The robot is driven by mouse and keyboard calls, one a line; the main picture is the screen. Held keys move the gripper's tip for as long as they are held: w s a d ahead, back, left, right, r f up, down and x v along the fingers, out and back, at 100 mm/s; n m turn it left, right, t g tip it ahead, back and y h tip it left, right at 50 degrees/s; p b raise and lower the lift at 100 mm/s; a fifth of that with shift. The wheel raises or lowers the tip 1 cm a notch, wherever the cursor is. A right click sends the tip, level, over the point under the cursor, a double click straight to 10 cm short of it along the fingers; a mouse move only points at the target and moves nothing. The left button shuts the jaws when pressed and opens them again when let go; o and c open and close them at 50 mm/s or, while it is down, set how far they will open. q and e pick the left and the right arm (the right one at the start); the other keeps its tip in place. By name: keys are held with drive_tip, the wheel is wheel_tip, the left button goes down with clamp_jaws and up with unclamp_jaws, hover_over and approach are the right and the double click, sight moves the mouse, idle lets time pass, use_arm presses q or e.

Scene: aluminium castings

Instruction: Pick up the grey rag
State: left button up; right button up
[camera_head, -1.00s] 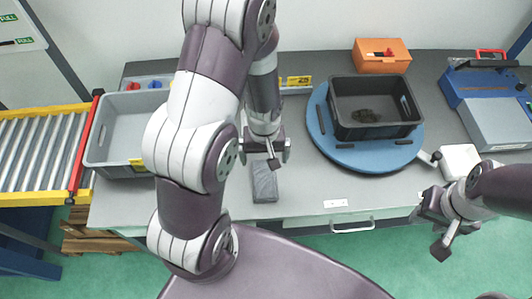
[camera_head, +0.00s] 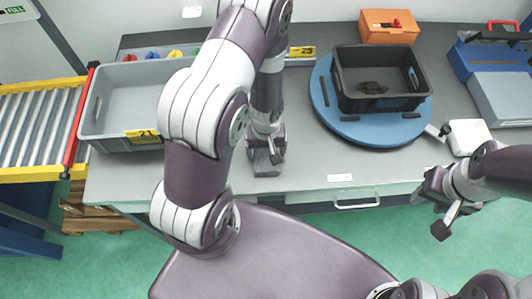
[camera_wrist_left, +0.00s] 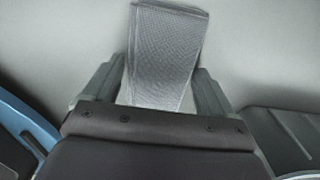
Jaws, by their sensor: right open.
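The grey rag (camera_head: 265,166) is a folded, textured cloth lying flat near the front edge of the grey table. My left gripper (camera_head: 267,152) is low over the rag and covers part of it in the head view. In the left wrist view the rag (camera_wrist_left: 167,45) runs lengthwise between the two spread fingers of my left gripper (camera_wrist_left: 160,75). Its near end is hidden by the gripper body. I see no clear squeeze on the cloth. My right gripper (camera_head: 437,205) is open and empty, off the table's front edge at the right.
A grey crate (camera_head: 98,132) stands left of the rag, beside a roller conveyor (camera_head: 35,125). A black bin (camera_head: 345,98) sits on a blue round turntable (camera_head: 322,112) to the right. An orange box (camera_head: 375,34) stands behind. The table around the rag is clear.

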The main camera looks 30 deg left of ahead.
sight(267, 152)
use_arm(q)
drive_tip(key=shift+a, duration=0.1)
drive_tip(key=c, duration=0.7)
drive_tip(key=shift+o, duration=0.2)
drive_tip(key=shift+r+p, duration=0.3)
drive_tip(key=shift+r, duration=0.1)
drive_tip(key=r+p, duration=0.1)
drive_tip(key=r, duration=0.1)
drive_tip(key=r+p, duration=0.2)
drive_tip(key=shift+w+d+r, duration=0.1)
drive_tip(key=shift+d+r, duration=0.05)
drive_tip(key=shift+d, duration=0.05)
drive_tip(key=shift+w+d+r+p, duration=0.1)
drive_tip(key=shift+d+r+p, duration=0.15)
drive_tip(key=shift+d, duration=0.2)
drive_tip(key=shift+w+d+r+p, duration=0.1)
drive_tip(key=shift+d+r+p, duration=0.1)
drive_tip(key=shift+d, duration=0.2)
drive_tip(key=w+d+r+b, duration=0.2)
drive_tip(key=d+r, duration=0.3)
drive_tip(key=d, duration=0.4)
drive_tip(key=shift+w+b, duration=0.35)
drive_tip(key=shift+w, duration=0.05)
